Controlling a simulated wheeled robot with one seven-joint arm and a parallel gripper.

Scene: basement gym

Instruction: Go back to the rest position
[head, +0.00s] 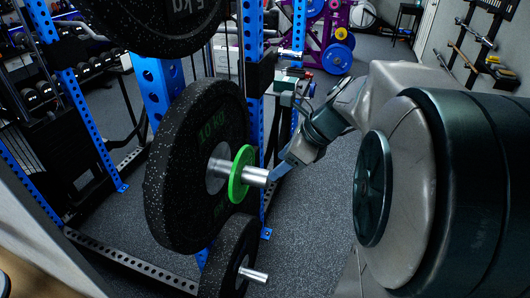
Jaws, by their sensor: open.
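My gripper (279,171) is in the middle of the head view, at the end of my arm. It is open, with its fingertips close to the outer end of a metal peg (258,175); I cannot tell whether they touch it. A small green plate (238,174) sits around this peg, against a large black 10 kg plate (180,160). The green plate stands clear of the fingertips. Part of the fingers is hard to make out.
Another black plate (230,258) hangs below on its own peg, and one more (160,18) is above. Blue rack posts (252,45) stand just behind the gripper. Dumbbells (45,85) line the left. Grey floor (315,220) is open below my arm.

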